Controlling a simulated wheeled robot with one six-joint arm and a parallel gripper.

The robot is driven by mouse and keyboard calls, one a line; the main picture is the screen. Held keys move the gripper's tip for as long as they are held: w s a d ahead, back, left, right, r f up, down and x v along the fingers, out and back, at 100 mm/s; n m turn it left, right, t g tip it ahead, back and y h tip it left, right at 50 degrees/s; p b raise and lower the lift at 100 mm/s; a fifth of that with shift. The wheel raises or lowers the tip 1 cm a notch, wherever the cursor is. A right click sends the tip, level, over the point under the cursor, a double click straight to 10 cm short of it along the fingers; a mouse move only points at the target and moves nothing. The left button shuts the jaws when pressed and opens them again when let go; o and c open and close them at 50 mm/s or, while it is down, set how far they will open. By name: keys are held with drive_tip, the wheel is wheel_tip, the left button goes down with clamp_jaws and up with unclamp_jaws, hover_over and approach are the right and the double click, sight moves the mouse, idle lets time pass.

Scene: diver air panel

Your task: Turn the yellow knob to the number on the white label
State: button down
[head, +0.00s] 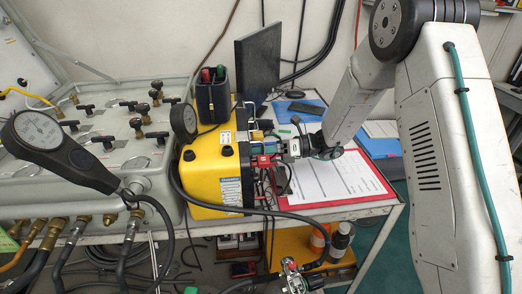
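A yellow box-shaped unit (210,165) stands on the bench in the middle of the head view, with its working face turned to the right. My gripper (268,150) is at that right face, among small coloured fittings. I cannot make out a yellow knob; it may be hidden by my gripper or by the angle of the face. A pale label (230,191) is on the side of the yellow unit, but its writing is too small to read. Whether my fingers are open or shut, or touch anything, does not show clearly.
A grey valve panel (110,135) with several black handles stands at the left. A large black gauge (55,150) is in front of it. A clipboard (335,178) lies right of the yellow unit. A black pouch (212,98) sits above the unit. Hoses hang along the bench front.

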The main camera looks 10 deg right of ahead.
drive_tip(key=shift+m, duration=0.3)
idle(0.4)
drive_tip(key=c, duration=1.3)
unclamp_jaws()
drive_tip(key=shift+o, duration=0.2)
drive_tip(key=shift+d, duration=0.1)
drive_tip(key=d, duration=0.7)
drive_tip(key=shift+d+r, duration=0.15)
drive_tip(key=shift+d, duration=0.15)
